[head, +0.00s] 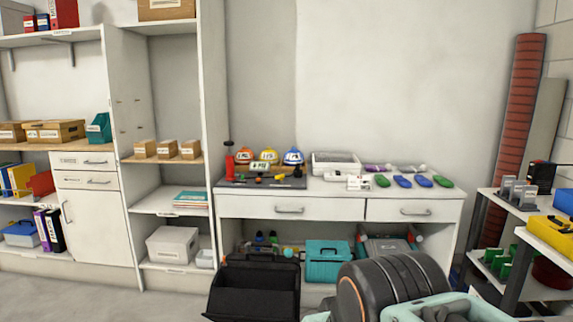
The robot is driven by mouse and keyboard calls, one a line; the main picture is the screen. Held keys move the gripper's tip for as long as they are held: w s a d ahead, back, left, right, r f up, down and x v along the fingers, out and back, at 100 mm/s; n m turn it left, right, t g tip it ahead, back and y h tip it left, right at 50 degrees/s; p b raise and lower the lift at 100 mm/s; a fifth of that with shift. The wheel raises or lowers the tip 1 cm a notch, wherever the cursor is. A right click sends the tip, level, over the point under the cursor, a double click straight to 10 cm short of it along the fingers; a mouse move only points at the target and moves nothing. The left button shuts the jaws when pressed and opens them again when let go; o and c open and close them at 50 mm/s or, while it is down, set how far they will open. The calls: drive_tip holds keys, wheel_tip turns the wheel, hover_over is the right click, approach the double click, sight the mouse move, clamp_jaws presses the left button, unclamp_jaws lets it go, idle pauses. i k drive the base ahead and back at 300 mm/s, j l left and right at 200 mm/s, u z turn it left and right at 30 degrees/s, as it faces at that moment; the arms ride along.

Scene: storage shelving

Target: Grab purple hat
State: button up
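No clearly purple hat can be made out. Part of my arm shows large at the bottom right, in front of the counter. My gripper's fingers are not in view.
A white tray-like box (335,162), green (382,181) and blue (402,181) items share the counter. A black open bin (255,285) stands in front. A teal case (327,262) sits below the counter. Shelving is at the left; a loaded rack (510,235) stands at the right.

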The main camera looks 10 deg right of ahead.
sight(388, 167)
drive_tip(key=i+l+u, duration=0.1)
drive_tip(key=i+l, duration=0.55)
drive_tip(key=i+l+u, duration=0.1)
drive_tip(key=i+l, duration=0.55)
drive_tip(key=i+l+u, duration=0.1)
drive_tip(key=i+l, duration=0.5)
drive_tip(key=l, duration=0.2)
